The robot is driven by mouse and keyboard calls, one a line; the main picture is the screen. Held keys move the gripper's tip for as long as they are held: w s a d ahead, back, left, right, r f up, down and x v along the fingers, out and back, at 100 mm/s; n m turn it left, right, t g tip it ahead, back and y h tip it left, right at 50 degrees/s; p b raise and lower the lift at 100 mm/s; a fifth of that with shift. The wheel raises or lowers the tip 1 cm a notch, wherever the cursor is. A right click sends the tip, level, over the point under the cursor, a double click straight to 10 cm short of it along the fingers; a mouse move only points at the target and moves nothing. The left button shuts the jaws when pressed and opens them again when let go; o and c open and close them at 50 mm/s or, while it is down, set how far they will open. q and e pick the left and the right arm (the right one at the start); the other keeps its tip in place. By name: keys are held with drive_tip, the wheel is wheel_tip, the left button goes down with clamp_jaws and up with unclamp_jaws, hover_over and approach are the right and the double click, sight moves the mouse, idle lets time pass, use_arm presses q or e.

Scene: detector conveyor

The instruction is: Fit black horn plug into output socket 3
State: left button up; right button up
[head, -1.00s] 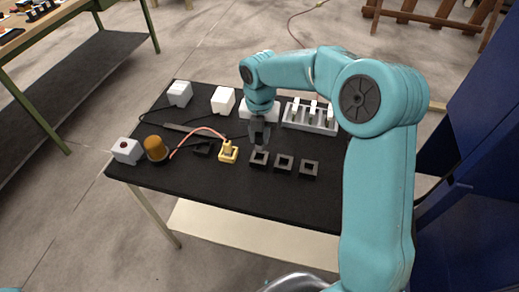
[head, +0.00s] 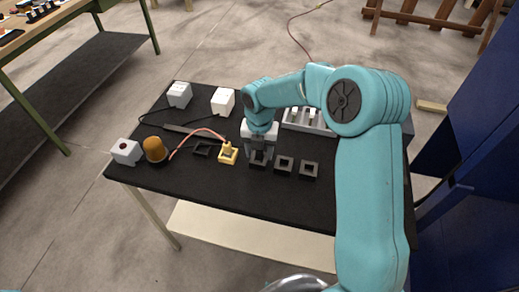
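My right gripper (head: 259,158) points down at a black square socket (head: 258,164) in the row on the black table. Its two fingers stand apart, one on each side of the socket, and look open. The space between them is dark, and I cannot make out a black horn plug there. Two more black sockets, a middle one (head: 284,164) and a right one (head: 309,169), look empty. A yellow plug (head: 228,148) stands in a yellow socket (head: 228,157) to the left, with a pink-red cable. Another black socket (head: 203,150) lies further left. No socket numbers are readable. My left gripper is not in view.
Two white boxes, a left one (head: 179,95) and a right one (head: 222,101), and a grey rack (head: 308,123) stand behind. The table front (head: 230,192) is clear.

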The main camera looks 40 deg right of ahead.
drive_tip(key=shift+r, duration=0.15)
wheel_tip(320, 180, up, 12)
drive_tip(key=shift+p, duration=0.35)
drive_tip(key=shift+s, duration=0.1)
idle(0.5)
